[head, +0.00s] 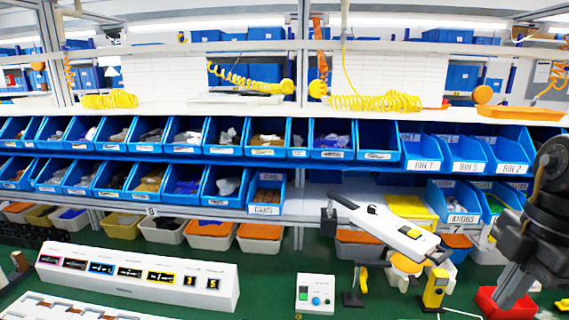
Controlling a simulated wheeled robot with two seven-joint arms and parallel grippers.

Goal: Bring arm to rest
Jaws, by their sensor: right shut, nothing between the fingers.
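My right gripper (505,299) comes in from the right edge, with a black body and grey fingers pointing down and left. Its fingers are shut and nothing shows between them. The tips overlap a red bin (488,304) at the lower right; I cannot tell whether they are inside it or in front of it. A tilted white device (385,225) with a black knob and a yellow patch stands to the left of the gripper, apart from it. My left gripper is not in view.
A white panel (140,274) with several small displays lies at left on the green table (262,290). A white button box (316,292) stands front centre. A yellow device (435,288) stands close left of the red bin. Blue bins (380,141) fill the shelves behind.

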